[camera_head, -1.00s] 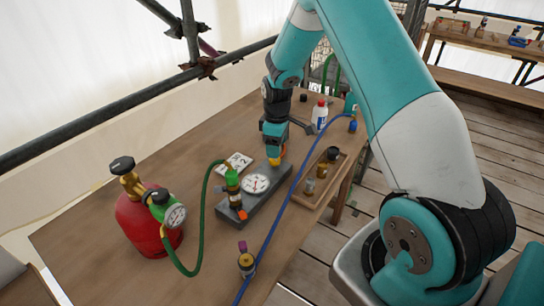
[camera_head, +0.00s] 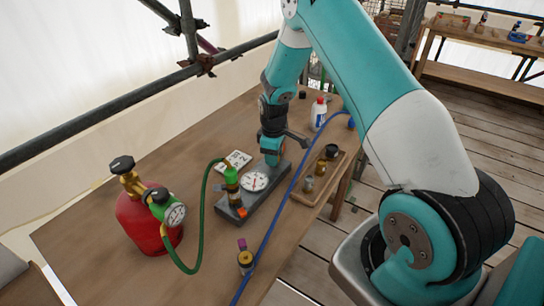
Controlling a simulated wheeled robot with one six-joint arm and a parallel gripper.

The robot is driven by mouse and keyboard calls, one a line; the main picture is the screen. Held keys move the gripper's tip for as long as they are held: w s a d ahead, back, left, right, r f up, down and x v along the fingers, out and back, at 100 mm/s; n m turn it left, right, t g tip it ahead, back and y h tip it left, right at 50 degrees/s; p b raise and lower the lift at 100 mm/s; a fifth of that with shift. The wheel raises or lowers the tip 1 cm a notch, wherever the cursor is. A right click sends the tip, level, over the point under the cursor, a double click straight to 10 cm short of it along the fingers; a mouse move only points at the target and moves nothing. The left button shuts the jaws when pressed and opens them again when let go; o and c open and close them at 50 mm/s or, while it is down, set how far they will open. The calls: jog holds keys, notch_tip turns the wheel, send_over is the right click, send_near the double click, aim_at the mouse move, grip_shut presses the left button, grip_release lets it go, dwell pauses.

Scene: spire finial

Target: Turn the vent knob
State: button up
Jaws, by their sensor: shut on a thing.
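A dark grey block (camera_head: 262,200) lies on the wooden table. It bears a white round gauge (camera_head: 254,181), a green upright fitting (camera_head: 231,180) on its near left and a small orange part (camera_head: 242,212) at its near end. My gripper (camera_head: 272,160) points down at the block's far end, just behind the gauge. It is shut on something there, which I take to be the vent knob. The knob itself is hidden by the gripper, so its angle cannot be told.
A red gas cylinder (camera_head: 133,225) with a regulator stands at left; a green hose (camera_head: 202,205) runs to the fitting. A blue hose (camera_head: 276,215) passes right of the block. A wooden tray (camera_head: 334,180) with small bottles and a white bottle (camera_head: 318,115) stand beyond.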

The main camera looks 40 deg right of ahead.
jog(key=shift+s+a+f, duration=0.1)
jog(key=shift+a, duration=0.1)
jog(key=shift+s+d, duration=0.1)
jog(key=shift+s, duration=0.05)
jog(key=shift+c, duration=0.2)
jog(key=shift+m, duration=0.3)
jog(key=m+b, duration=0.1)
jog(key=m, duration=0.4)
jog(key=shift+f+m+b, duration=0.1)
jog(key=shift+m+b, duration=0.25)
jog(key=shift+m, duration=0.05)
jog(key=m, duration=0.5)
jog(key=shift+d+m+b, duration=0.1)
jog(key=shift+m+b, duration=0.3)
jog(key=o, duration=0.9)
jog(key=shift+d, duration=0.1)
jog(key=shift+o, duration=0.2)
